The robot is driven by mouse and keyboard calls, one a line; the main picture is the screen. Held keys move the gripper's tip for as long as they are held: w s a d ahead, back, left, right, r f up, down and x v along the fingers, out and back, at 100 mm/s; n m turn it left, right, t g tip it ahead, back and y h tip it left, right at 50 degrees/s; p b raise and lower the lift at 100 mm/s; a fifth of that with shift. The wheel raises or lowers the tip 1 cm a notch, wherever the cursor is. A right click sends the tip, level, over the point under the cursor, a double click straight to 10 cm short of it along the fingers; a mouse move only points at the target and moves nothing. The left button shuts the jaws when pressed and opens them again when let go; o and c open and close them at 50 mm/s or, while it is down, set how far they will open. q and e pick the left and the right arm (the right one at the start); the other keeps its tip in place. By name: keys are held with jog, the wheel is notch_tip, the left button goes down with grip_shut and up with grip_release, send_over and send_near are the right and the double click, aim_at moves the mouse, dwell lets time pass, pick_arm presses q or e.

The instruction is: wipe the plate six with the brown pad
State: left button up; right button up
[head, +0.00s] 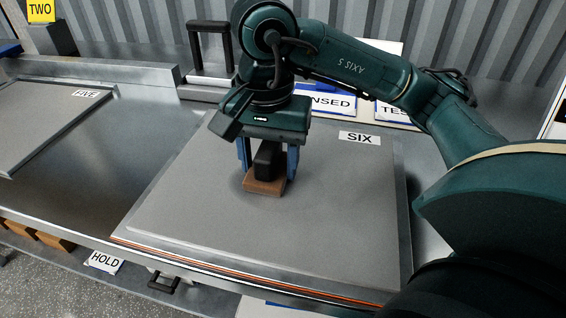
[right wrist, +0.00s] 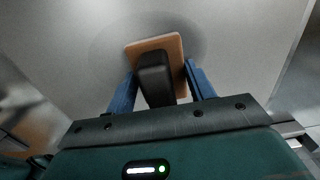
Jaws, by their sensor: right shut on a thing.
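Plate six (head: 330,220) is a large flat grey plate with a white SIX label at its back right. My right gripper (head: 267,163) is over the middle of the plate, its blue fingers shut on the black handle of the brown pad (head: 264,187). The pad's brown base is at the plate surface and looks flat on it; exact contact is hard to tell. In the right wrist view the brown pad (right wrist: 174,46) sits between the fingers, with a darker grey patch around it on the plate. My left gripper is not in view.
Plate five (head: 45,115) lies to the left on the metal bench. Signs (head: 325,103) stand behind plate six, partly hidden by my right arm. A black-handled frame (head: 210,50) stands at the back. A HOLD label (head: 104,261) is below the front edge.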

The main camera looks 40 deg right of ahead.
aim_at(311, 177)
jog(key=shift+w+a, duration=0.25)
jog(key=shift+w, duration=0.4)
jog(key=shift+w+a, duration=0.2)
jog(key=shift+w, duration=0.5)
jog(key=shift+w+a, duration=0.25)
jog(key=shift+w, duration=0.4)
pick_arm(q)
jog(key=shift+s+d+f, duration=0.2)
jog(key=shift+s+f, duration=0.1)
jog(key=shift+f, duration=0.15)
pick_arm(e)
jog(key=shift+s+d+b, duration=0.3)
jog(key=shift+s+d, duration=0.1)
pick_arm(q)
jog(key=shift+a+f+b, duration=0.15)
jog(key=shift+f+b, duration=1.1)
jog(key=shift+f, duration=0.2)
pick_arm(e)
jog(key=shift+s+d, duration=1.05)
jog(key=shift+s, duration=0.2)
jog(key=shift+s+d, duration=1.05)
jog(key=shift+s, duration=0.25)
jog(key=shift+s+d, duration=1.05)
jog(key=shift+s, duration=0.2)
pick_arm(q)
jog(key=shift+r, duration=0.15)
pick_arm(e)
jog(key=shift+w+a, duration=0.15)
jog(key=shift+a, duration=0.2)
